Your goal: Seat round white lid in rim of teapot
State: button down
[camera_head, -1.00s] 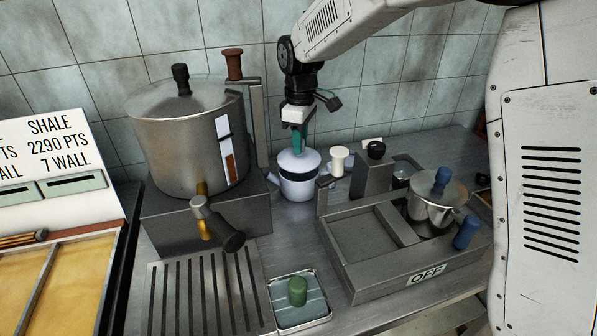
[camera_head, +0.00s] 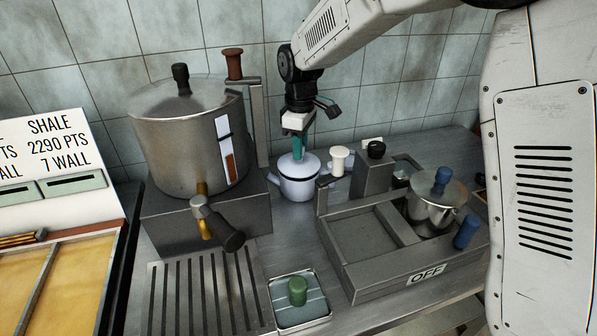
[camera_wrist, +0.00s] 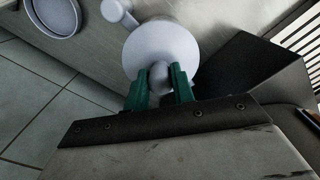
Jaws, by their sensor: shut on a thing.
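The teapot (camera_head: 298,189) is pale and stands on the counter beside the big steel pot's base. The round white lid (camera_head: 312,163) is over its top, roughly level and centred. A thin dark line shows between lid and body; I cannot tell if the lid rests fully in the rim. My gripper (camera_head: 298,150) comes down from above, its green fingers shut on the lid's knob. In the wrist view the fingers (camera_wrist: 160,82) close on the round knob, and the white lid (camera_wrist: 168,45) hides the teapot's opening.
A large steel pot (camera_head: 180,140) with a tap stands close on the left. A white spool-shaped thing (camera_head: 340,161) and a dark-knobbed grey block (camera_head: 373,175) stand just right of the teapot. A tiled wall (camera_head: 345,95) is behind. A small steel pot (camera_head: 432,210) sits farther right.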

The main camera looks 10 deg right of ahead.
jog(key=shift+f, duration=0.7)
dwell(0.5)
jog(key=c, duration=1.1)
grip_release()
jog(key=shift+r, duration=0.15)
notch_tip(320, 180, up, 8)
jog(key=shift+f, duration=0.2)
